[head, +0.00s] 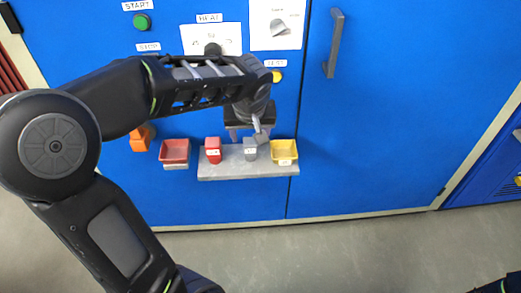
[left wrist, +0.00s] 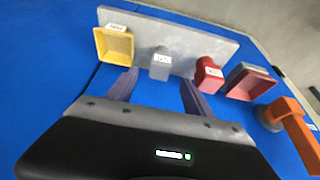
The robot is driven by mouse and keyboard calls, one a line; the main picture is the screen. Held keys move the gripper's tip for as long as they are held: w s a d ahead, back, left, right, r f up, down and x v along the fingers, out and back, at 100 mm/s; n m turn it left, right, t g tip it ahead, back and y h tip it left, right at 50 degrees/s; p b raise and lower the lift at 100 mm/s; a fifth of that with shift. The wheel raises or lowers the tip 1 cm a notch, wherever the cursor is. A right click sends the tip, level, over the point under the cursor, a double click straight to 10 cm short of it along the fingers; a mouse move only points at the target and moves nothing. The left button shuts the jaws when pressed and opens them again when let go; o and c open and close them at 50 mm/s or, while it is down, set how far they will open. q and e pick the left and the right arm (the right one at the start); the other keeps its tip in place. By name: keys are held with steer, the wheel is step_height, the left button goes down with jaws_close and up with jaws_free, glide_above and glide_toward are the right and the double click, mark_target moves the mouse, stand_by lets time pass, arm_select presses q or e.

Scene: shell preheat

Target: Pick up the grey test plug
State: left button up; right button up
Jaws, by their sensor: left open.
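The grey test plug (head: 250,148) stands on a grey shelf (head: 226,172) on the blue cabinet front, between a red plug and a yellow bin. It also shows in the left wrist view (left wrist: 160,66), with a white label on it. My left gripper (head: 249,132) is open and empty just above and behind the grey plug in the head view. In the left wrist view its two fingers (left wrist: 158,88) point toward the shelf, one on each side of the grey plug's line, apart from it.
The red plug (head: 213,150) stands left of the grey plug, the yellow bin (head: 284,151) right. A red bin (head: 174,152) and an orange handle (head: 139,139) are further left. Labelled controls, including a green button (head: 142,22), are above. The floor below is clear.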

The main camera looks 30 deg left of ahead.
mark_target(250, 143)
arm_select(q)
steer(key=shift+f, duration=0.15)
steer(key=shift+b+x, duration=0.3)
steer(key=shift+x, duration=0.95)
steer(key=b+x, duration=0.1)
steer(key=x, duration=0.4)
steer(key=shift+f, duration=0.1)
steer(key=shift+c, duration=0.2)
jaws_close()
